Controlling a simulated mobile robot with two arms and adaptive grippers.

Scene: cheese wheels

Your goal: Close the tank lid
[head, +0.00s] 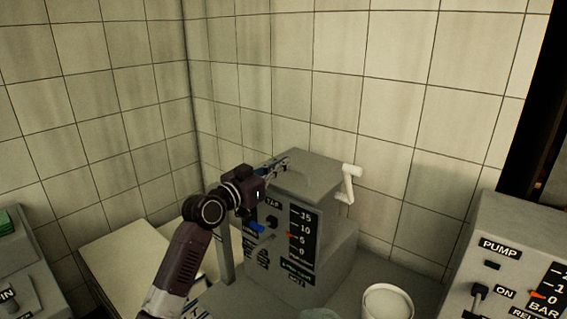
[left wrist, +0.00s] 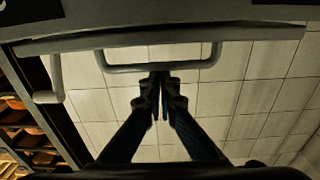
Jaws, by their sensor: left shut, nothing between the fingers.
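The grey tank (head: 318,235) stands in the corner by the tiled walls, with a black scale and a red pointer on its front. Its grey lid (head: 310,172) is on top; I cannot tell whether it is fully down. My left gripper (head: 284,163) is shut and empty at the lid's left side. In the left wrist view the fingertips (left wrist: 159,72) are beside a grey U-shaped handle (left wrist: 115,68) on a broad grey panel; contact is unclear. My right gripper is out of view.
A white crank handle (head: 349,183) sticks up at the tank's right. A white round container (head: 387,302) stands in front. A pump box (head: 486,225) is at the right, another grey box (head: 35,262) at the far left. The walls close off the back.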

